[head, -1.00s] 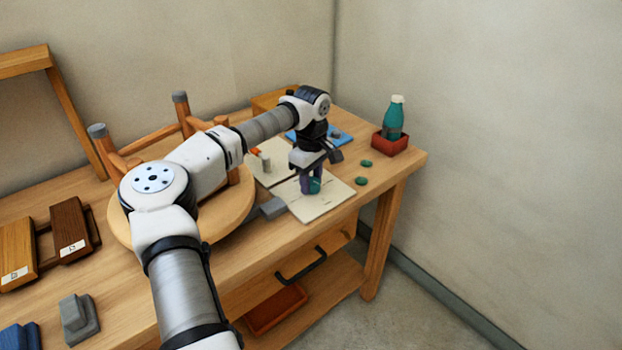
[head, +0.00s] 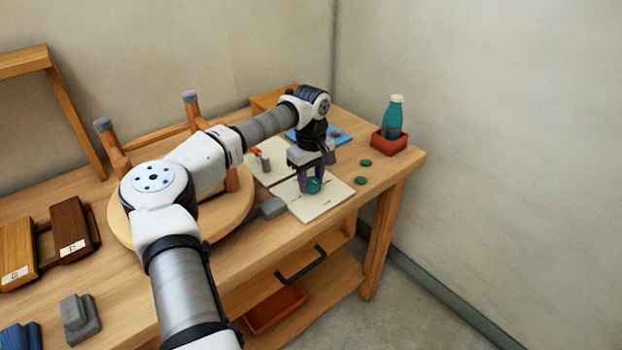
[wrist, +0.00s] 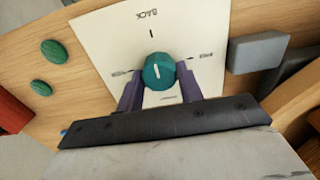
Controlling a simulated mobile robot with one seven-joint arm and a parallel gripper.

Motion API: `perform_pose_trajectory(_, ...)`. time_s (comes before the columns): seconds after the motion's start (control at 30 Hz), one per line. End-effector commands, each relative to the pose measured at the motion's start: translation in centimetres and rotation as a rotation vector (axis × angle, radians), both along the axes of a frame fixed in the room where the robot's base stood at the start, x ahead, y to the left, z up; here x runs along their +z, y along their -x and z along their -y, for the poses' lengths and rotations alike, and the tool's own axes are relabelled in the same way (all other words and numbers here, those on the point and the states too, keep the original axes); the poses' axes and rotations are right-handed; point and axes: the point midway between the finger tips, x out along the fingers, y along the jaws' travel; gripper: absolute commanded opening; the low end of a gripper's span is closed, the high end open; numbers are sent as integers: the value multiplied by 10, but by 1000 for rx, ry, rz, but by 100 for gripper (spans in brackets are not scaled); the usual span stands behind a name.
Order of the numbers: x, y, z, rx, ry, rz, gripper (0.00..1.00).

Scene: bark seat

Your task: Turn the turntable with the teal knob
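The teal knob (wrist: 158,72) stands on a white plate (wrist: 115,40) with printed marks, one reading BACK. Its white line points roughly toward the BACK mark. My gripper (wrist: 159,80) has one purple finger on each side of the knob, and both appear to touch it. In the head view my gripper (head: 312,184) points down at the plate's far part, with the teal knob (head: 314,186) between its fingers. The round wooden turntable (head: 230,218) carries an upturned wooden seat frame (head: 112,150) with grey-capped legs. My arm hides much of both.
A teal bottle (head: 393,118) stands in a red holder (head: 391,142) at the right. Green discs (head: 363,163) lie near the plate. A grey block (head: 272,208) lies beside the plate. Dark and light wooden blocks (head: 70,228) and a grey stepped block (head: 80,318) lie left.

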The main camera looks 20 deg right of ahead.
Motion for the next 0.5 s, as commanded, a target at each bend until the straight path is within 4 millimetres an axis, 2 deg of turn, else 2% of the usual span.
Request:
perform_pose_trajectory(0.03,1,0,0,1,1,1,44)
perform_pose_trajectory(0.13,1,0,0,1,0,1,56)
perform_pose_trajectory(0.5,5,0,0,1,-1,1,56)
